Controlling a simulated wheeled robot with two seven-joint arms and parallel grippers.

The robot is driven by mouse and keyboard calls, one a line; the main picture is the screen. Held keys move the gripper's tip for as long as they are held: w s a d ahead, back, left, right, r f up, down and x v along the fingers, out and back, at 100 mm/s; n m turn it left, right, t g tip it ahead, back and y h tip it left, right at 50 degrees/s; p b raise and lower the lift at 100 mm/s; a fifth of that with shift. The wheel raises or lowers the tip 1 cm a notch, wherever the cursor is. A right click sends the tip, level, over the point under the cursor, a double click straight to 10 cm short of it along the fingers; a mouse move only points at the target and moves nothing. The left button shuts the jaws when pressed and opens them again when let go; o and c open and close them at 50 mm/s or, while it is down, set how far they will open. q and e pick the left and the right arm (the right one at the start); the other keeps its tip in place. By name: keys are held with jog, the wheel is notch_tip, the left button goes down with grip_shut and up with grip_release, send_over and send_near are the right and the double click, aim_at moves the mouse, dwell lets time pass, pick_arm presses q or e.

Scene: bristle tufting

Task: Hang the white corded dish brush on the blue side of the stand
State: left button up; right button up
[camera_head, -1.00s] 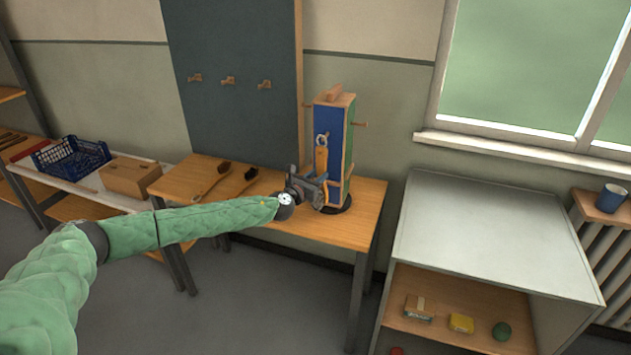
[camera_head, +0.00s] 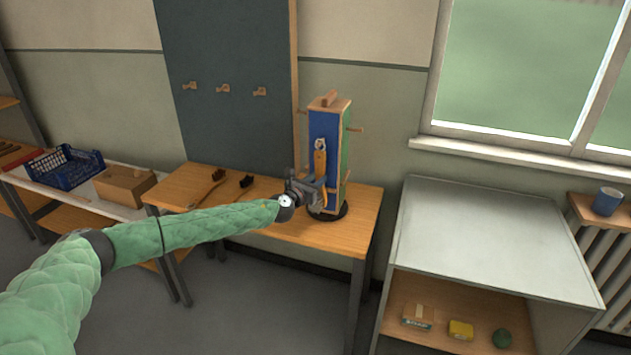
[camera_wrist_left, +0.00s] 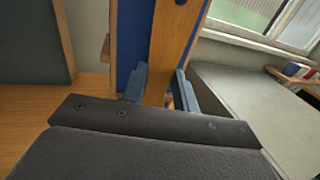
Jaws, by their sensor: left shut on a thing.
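The stand (camera_head: 328,116) is an upright block on the wooden table, with a blue face toward the front left and a green face on the right. My left gripper (camera_head: 318,188) is shut on the brush's orange-brown wooden handle (camera_head: 320,164), which is upright in front of the blue face. A small pale loop shows at the handle's top; I cannot tell whether it is on a peg. In the left wrist view the handle (camera_wrist_left: 174,42) rises between the blue fingertips (camera_wrist_left: 162,88), with the blue face behind. The brush head is hidden. My right gripper is not in view.
Two dark-bristled brushes (camera_head: 208,188) (camera_head: 243,186) lie on the table (camera_head: 280,236) left of the stand. Pegs (camera_head: 354,129) stick out from the stand's sides. A dark board with hooks (camera_head: 223,88) stands behind. A grey cabinet (camera_head: 490,230) is at the right.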

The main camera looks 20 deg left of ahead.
pick_arm(q)
jog(key=o, duration=1.1)
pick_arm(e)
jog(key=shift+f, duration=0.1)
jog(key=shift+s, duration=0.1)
pick_arm(q)
jog(key=shift+p+v, duration=0.35)
jog(key=shift+v, duration=0.85)
jog(key=shift+p+v, duration=0.4)
jog(key=shift+v, duration=1.8)
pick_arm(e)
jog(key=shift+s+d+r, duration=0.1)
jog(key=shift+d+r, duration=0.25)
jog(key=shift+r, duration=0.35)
pick_arm(q)
jog(key=shift+s, duration=0.1)
